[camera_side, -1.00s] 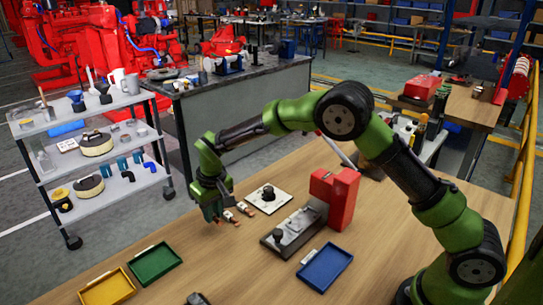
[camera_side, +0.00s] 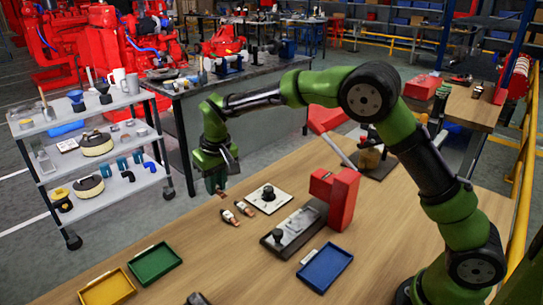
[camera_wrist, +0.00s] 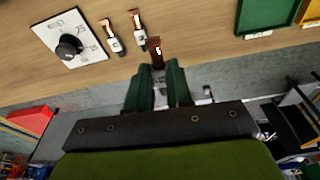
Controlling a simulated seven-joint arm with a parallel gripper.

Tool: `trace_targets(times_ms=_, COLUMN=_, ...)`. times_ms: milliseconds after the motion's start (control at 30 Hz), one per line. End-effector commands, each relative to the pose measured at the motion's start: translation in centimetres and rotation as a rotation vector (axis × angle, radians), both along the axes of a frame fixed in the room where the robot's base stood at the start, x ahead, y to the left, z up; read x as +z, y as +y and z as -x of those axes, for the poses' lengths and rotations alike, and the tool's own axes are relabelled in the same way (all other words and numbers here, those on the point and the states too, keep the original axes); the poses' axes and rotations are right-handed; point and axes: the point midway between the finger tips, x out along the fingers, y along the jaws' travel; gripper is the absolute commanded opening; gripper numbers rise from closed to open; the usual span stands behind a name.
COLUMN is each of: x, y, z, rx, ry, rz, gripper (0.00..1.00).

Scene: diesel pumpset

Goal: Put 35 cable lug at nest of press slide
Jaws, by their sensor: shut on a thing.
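My gripper (camera_side: 217,184) is raised above the far edge of the wooden table, shut on a copper cable lug (camera_wrist: 156,52) that sticks out beyond the green fingertips (camera_wrist: 159,76). Its size marking cannot be read. The nest is too small to make out.
A white plate with a black knob (camera_side: 268,197) lies between the lugs and the press; it shows in the wrist view (camera_wrist: 68,44). Blue tray (camera_side: 325,267), green tray (camera_side: 154,263) and yellow tray (camera_side: 107,288) are near the front. A grey cart (camera_side: 98,165) stands left.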

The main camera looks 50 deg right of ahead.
Motion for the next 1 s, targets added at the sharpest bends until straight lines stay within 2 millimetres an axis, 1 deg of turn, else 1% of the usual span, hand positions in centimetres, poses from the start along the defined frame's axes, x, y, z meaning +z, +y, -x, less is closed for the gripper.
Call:
trace_targets(times_ms=33, x=0.6, y=-1.4, z=0.7, rx=-0.041, ry=-0.001, rz=0.006, gripper=0.00)
trace_targets(times_ms=67, x=0.9, y=-2.2, z=1.2, rx=-0.077, ry=0.000, rz=0.008, gripper=0.00)
trace_targets(times_ms=167, x=1.4, y=-5.3, z=3.4, rx=-0.260, ry=0.009, rz=0.011, gripper=0.00)
trace_targets(times_ms=200, x=1.5, y=-6.6, z=4.5, rx=-0.350, ry=0.011, rz=0.009, gripper=0.00)
trace_targets(times_ms=267, x=1.4, y=-8.3, z=6.1, rx=-0.489, ry=0.018, rz=0.006, gripper=0.00)
trace_targets(times_ms=300, x=1.4, y=-9.4, z=7.2, rx=-0.585, ry=0.020, rz=0.003, gripper=0.00)
trace_targets(times_ms=367, x=1.1, y=-10.8, z=8.9, rx=-0.731, ry=0.025, rz=-0.002, gripper=0.00)
trace_targets(times_ms=400, x=0.9, y=-11.7, z=10.1, rx=-0.829, ry=0.028, rz=-0.005, gripper=0.00)
trace_targets(times_ms=500, x=0.2, y=-13.4, z=12.7, rx=-1.057, ry=0.032, rz=-0.011, gripper=0.00)
trace_targets(times_ms=600, x=-0.5, y=-14.4, z=14.6, rx=-1.243, ry=0.034, rz=-0.012, gripper=0.00)
trace_targets(times_ms=700, x=-1.2, y=-14.8, z=15.7, rx=-1.375, ry=0.032, rz=-0.010, gripper=0.00)
trace_targets(times_ms=833, x=-1.5, y=-14.9, z=15.9, rx=-1.472, ry=0.021, rz=-0.015, gripper=0.00)
trace_targets(times_ms=1000, x=-1.5, y=-14.9, z=15.8, rx=-1.509, ry=0.015, rz=-0.021, gripper=0.00)
